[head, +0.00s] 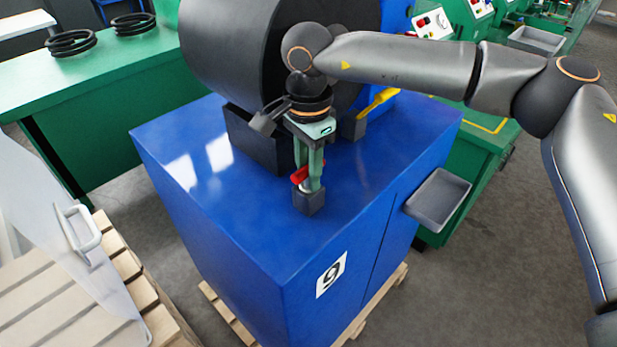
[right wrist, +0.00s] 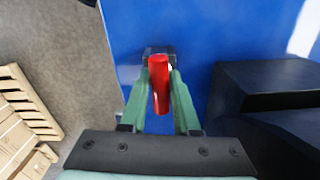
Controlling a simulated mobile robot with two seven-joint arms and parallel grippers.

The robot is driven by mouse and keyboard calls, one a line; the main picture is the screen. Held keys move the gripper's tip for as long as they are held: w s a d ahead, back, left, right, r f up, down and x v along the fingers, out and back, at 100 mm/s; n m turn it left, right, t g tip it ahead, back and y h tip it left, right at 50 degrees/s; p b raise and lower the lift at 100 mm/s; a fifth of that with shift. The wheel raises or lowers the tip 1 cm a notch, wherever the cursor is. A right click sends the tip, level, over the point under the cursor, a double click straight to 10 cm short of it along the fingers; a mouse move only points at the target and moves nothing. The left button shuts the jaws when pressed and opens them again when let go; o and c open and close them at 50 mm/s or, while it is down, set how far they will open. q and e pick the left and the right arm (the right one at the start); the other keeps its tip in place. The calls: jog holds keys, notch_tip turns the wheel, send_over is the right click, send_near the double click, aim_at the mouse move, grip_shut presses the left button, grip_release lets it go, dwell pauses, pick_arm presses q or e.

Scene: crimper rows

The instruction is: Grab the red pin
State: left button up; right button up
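The red pin (right wrist: 160,85) stands at a small dark block (head: 308,201) on the front part of the blue machine's top. In the head view the red pin (head: 299,175) shows just left of the fingers. My right gripper (head: 312,184) points down from above, with its green fingers at the block. In the right wrist view the fingers of my right gripper (right wrist: 160,72) lie on either side of the pin, very close to it. Whether they press on it cannot be told, as the pin hides part of the tips. My left gripper is not in view.
The blue machine (head: 225,215) carries a large black drum (head: 230,50) behind the gripper. A grey tray (head: 437,199) sticks out at its right side. A green table (head: 95,85) with black rings stands at left. A wooden pallet (head: 60,310) is at lower left.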

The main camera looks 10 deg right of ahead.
grip_shut()
jog(key=shift+r, duration=0.15)
